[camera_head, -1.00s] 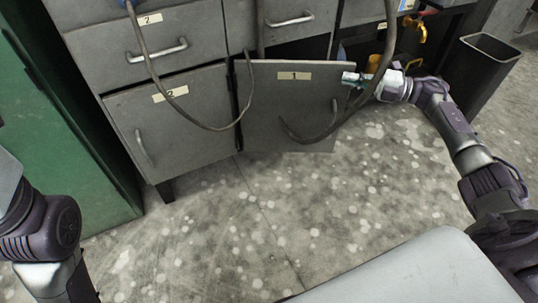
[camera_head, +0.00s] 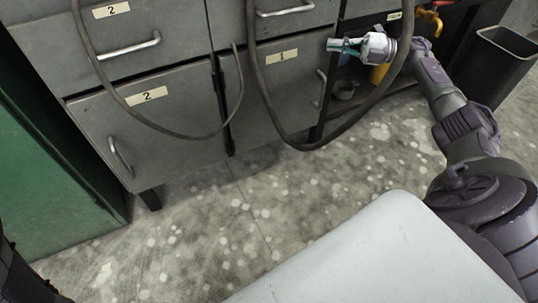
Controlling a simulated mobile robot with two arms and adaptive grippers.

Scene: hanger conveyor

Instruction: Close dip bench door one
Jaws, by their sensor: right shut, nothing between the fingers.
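Door one (camera_head: 262,108) of the grey dip bench carries a yellow label "1" and has a vertical handle (camera_head: 322,88) near its right edge. It stands nearly in line with the bench front; I cannot tell whether a small gap remains. A dark hose hangs across it. My right gripper (camera_head: 333,45) is shut and empty, at the door's upper right corner, its fingers pointing left. I cannot tell whether it touches the door. My left gripper is out of view.
Door two (camera_head: 160,120) is beside door one on the left, with drawers (camera_head: 130,40) above. A green cabinet (camera_head: 45,170) stands at the left. An open shelf bay lies right of door one, and a black bin (camera_head: 500,60) stands farther right. The speckled floor in front is clear.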

